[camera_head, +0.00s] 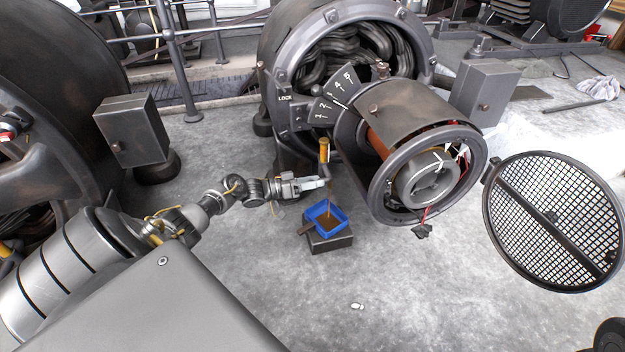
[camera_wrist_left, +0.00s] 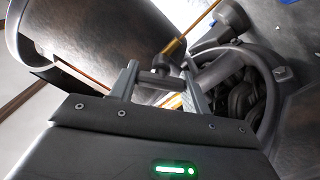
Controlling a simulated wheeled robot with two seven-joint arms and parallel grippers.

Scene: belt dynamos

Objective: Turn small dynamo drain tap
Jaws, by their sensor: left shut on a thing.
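The small dynamo (camera_head: 415,120) stands right of centre with its round end open. Its drain tap is low on its left side, near a small amber-coloured cylinder (camera_head: 323,150), and is mostly hidden by my gripper in the head view. My left gripper (camera_head: 312,184) is at the tap. In the left wrist view its two fingers (camera_wrist_left: 162,86) are shut around the dark tap handle (camera_wrist_left: 160,77). A thin amber line, seemingly oil, runs down below the tap into a blue tray (camera_head: 313,211) holding brown liquid. My right gripper is not in view.
The blue tray stands on a dark block (camera_head: 330,240). A round mesh cover (camera_head: 555,220) stands at the right. A dial plate (camera_head: 338,88) and a grey box (camera_head: 132,130) are behind. The floor in front is mostly clear.

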